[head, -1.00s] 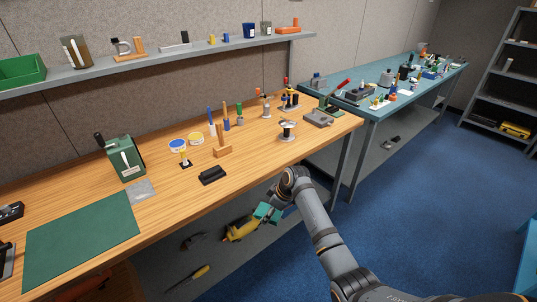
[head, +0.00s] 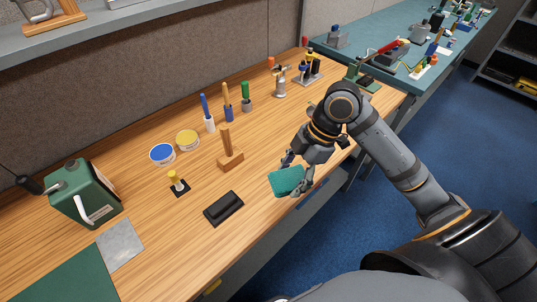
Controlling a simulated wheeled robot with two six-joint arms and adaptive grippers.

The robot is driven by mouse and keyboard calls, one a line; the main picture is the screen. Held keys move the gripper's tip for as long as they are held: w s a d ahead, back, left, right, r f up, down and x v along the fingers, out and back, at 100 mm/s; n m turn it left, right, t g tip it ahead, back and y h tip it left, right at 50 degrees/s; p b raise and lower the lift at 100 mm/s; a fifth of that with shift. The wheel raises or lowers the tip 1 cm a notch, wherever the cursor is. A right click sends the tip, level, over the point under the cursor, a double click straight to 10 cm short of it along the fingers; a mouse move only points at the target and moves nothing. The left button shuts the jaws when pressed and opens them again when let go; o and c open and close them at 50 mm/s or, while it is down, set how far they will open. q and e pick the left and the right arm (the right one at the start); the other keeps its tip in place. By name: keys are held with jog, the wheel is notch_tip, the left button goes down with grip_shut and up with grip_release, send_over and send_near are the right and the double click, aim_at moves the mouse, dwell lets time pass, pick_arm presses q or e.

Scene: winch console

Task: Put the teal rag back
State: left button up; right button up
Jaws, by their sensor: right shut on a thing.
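The teal rag (head: 286,181) is in my right gripper (head: 298,173), at the front edge of the wooden bench (head: 150,245). The gripper points down and to the left, with its fingers shut on the rag. The rag is just over the bench top or touching it; I cannot tell which. It is to the right of the black block (head: 223,208) and of the wooden stand (head: 229,154). My left gripper is not in view.
Blue (head: 162,154) and yellow (head: 187,140) tins and several upright tools stand behind. Bare wood lies between the black block and the rag.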

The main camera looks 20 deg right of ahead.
jog(key=shift+s+r, duration=0.1)
jog(key=shift+s, duration=0.2)
jog(key=shift+s+a+r, duration=0.15)
jog(key=shift+s, duration=0.05)
jog(key=shift+w, duration=0.3)
jog(key=w+d+f, duration=0.1)
jog(key=w+f, duration=0.2)
jog(key=w, duration=0.1)
jog(key=w+d+f+p, duration=0.1)
jog(key=w+f, duration=0.2)
jog(key=w, duration=0.1)
jog(key=w+d+f, duration=0.1)
jog(key=w+f, duration=0.2)
jog(key=w, duration=0.1)
jog(key=shift+w+d+f+p, duration=0.1)
jog(key=shift+w+d+p, duration=0.1)
jog(key=shift+d+p, duration=0.15)
jog(key=shift+w+f, duration=0.15)
jog(key=shift+f, duration=0.05)
notch_tip(320, 180, down, 3)
jog(key=shift+w+d+f+p, duration=0.1)
jog(key=shift+w+p, duration=0.05)
jog(key=shift+p, duration=0.55)
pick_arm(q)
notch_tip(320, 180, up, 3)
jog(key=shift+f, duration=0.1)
pick_arm(e)
jog(key=shift+f, duration=0.15)
jog(key=shift+f, duration=0.15)
